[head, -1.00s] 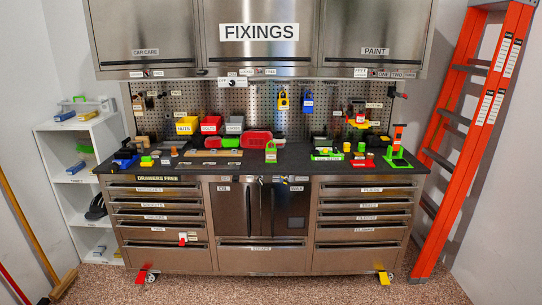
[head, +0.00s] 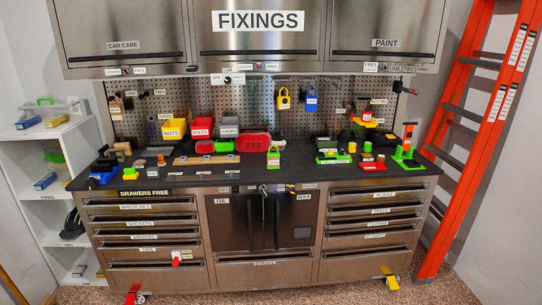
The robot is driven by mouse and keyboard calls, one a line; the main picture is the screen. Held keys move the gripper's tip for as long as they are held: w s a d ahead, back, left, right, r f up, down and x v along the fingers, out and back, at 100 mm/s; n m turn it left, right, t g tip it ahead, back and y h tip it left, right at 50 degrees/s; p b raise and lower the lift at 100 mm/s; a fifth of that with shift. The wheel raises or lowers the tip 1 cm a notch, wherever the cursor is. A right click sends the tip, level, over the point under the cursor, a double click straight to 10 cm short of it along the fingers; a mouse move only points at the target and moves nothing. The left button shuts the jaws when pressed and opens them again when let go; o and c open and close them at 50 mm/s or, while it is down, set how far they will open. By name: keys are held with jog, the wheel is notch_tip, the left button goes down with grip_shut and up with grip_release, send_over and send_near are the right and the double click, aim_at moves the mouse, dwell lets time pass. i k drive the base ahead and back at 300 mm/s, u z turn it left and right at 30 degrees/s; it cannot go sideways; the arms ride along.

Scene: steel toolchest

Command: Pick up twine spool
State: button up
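I cannot single out the twine spool with certainty in the head view; the items on the dark worktop (head: 235,176) are small. Candidates include a small orange-brown piece near a grey block (head: 159,157) at the left of the worktop and a small yellow cylinder (head: 352,147) at the right. My gripper is not in view.
The steel toolchest (head: 264,271) has labelled drawers and a central cupboard. Yellow, red and grey bins (head: 174,129) hang on the pegboard. A white shelf (head: 25,178) stands left, an orange ladder (head: 459,150) right. Steel wall cabinets (head: 258,72) overhang the worktop.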

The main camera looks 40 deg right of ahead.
aim_at(273, 158)
jog(key=u, duration=0.05)
jog(key=i, duration=0.95)
